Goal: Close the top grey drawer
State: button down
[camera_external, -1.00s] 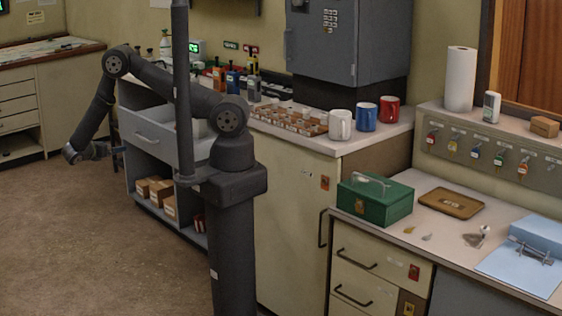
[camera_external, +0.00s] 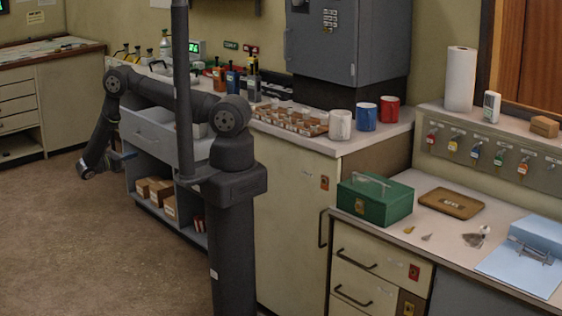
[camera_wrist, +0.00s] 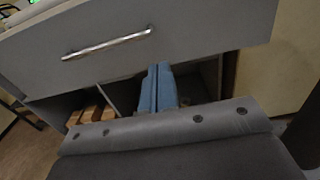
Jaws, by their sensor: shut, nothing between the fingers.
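The top grey drawer (camera_external: 150,141) is pulled out of the counter unit behind my arm, and part of its inside shows over its front. Its front and silver bar handle fill the upper part of the wrist view (camera_wrist: 180,45). My gripper (camera_external: 124,158) is in front of the drawer, low and near its left end in the external view. In the wrist view its blue fingers (camera_wrist: 157,88) are together and empty, with their tips just below the drawer front's lower edge. Whether they touch the drawer I cannot tell.
Open shelves below the drawer hold cardboard boxes (camera_external: 160,192). Bottles (camera_external: 233,80) and a tray of small boxes (camera_external: 290,120) stand on the counter above. The floor (camera_external: 70,240) left of the unit is clear.

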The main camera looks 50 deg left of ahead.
aim_at(169, 147)
jog(key=w, duration=1.1)
jog(key=shift+w, duration=0.15)
jog(key=shift+w, duration=0.15)
jog(key=w, duration=2.8)
jog(key=shift+w, duration=1.1)
jog(key=shift+r, duration=0.1)
jog(key=shift+a, duration=0.1)
jog(key=s, duration=1.4)
jog(key=shift+s, duration=0.3)
jog(key=shift+w, duration=0.1)
jog(key=w, duration=1.3)
jog(key=shift+w, duration=0.15)
